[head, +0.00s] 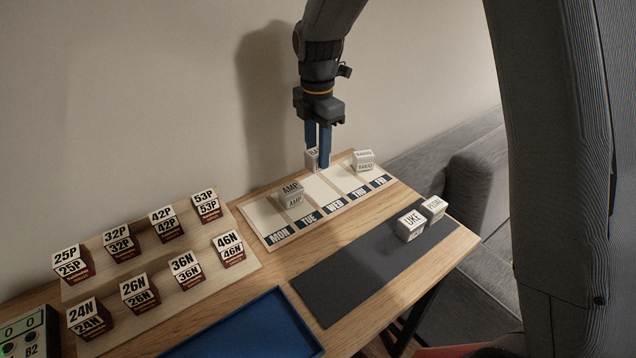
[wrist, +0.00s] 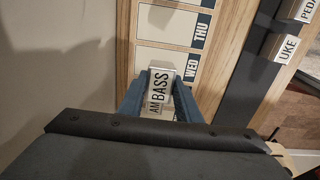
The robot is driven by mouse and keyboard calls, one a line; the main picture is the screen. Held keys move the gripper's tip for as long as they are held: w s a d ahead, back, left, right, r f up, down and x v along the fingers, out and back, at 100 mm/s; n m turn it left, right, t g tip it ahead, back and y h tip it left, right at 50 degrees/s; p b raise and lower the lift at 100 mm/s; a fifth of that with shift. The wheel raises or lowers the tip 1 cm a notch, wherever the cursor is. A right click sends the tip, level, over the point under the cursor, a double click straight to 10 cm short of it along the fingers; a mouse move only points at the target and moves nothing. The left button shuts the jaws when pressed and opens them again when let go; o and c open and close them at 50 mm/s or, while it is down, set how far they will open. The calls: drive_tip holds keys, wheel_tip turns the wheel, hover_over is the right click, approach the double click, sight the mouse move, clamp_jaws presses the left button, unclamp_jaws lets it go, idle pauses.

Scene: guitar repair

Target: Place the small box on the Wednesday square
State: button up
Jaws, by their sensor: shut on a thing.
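My gripper (head: 318,158) is shut on the small white BASS box (head: 310,158), and the fingers partly hide it in the head view. In the wrist view, the BASS box (wrist: 160,82) sits between the blue fingers of my gripper (wrist: 160,95). The pale day board (head: 262,215) has squares labelled MON to FRI. The Wednesday square (head: 319,188) is bare in the head view. In the wrist view, the Wednesday square (wrist: 163,62) shows just past the held box. I cannot tell the gap between box and board.
An AMP box (head: 292,196) stands on the Tuesday square, close to the gripper in the wrist view. A RADIO box (head: 364,161) stands on the Friday square. UKE (head: 410,226) and PEDAL (head: 433,208) boxes stand on the dark mat (head: 350,275). Several string boxes stand at left.

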drive_tip(key=shift+f+p, duration=0.6)
drive_tip(key=shift+f, duration=3.05)
drive_tip(key=o, duration=1.1)
drive_tip(key=shift+f, duration=0.15)
wheel_tip(320, 180, up, 12)
drive_tip(key=shift+r+b, duration=0.2)
drive_tip(key=shift+b, duration=0.95)
drive_tip(key=s+d+f+m, duration=0.2)
drive_tip(key=s+d+m, duration=0.3)
drive_tip(key=s+m, duration=0.2)
drive_tip(key=s+d+f+m, duration=0.2)
drive_tip(key=s+d+m, duration=0.4)
drive_tip(key=s+m, duration=0.2)
drive_tip(key=s+d+f+m, duration=0.2)
drive_tip(key=s+d+m, duration=0.4)
drive_tip(key=m, duration=0.3)
drive_tip(key=shift+s+d+f+m, duration=0.1)
drive_tip(key=shift+s+f+m, duration=0.1)
drive_tip(key=shift+s, duration=0.25)
drive_tip(key=shift+s+f+m, duration=0.15)
drive_tip(key=shift+s+m, duration=0.05)
drive_tip(key=shift+s, duration=0.25)
